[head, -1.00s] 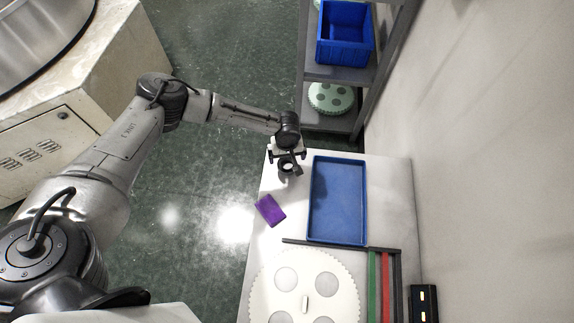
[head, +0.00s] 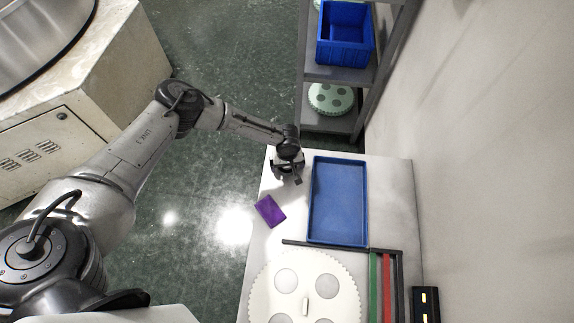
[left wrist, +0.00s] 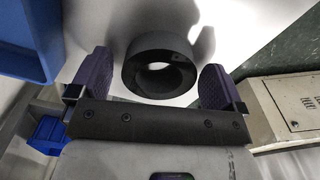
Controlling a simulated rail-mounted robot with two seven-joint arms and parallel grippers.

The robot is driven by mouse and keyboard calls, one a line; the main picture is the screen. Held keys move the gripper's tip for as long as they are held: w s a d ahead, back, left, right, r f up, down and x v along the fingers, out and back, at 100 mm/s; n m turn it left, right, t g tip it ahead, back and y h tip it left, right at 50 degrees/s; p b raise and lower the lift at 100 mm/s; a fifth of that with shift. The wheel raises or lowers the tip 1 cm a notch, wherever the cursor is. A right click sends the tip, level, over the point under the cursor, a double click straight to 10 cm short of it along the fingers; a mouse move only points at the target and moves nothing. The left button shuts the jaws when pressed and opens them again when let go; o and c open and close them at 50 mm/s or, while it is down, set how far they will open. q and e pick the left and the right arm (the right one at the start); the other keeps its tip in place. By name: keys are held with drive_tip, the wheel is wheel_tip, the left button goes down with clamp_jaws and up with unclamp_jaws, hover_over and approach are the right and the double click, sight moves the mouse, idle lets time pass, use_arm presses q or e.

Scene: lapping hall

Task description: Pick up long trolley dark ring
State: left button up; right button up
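The dark ring (left wrist: 155,46) is a thick, dark grey ring with a wide hole, on the white top of the trolley (head: 390,205). In the left wrist view it is between the two purple-padded fingers of my left gripper (head: 287,172), with a gap on each side. The gripper is open and holds nothing. In the head view the gripper is over the far left end of the trolley and hides most or all of the ring. My right gripper is not in view.
A blue tray (head: 338,240) lies just right of the gripper. A purple block (head: 270,211) is nearer and to the left. A white toothed disc (head: 262,290) and a rack with green and red strips (head: 387,290) are at the near end. A shelf (head: 345,75) stands beyond the trolley.

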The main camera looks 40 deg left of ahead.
use_arm(q)
drive_tip(key=c, duration=0.9)
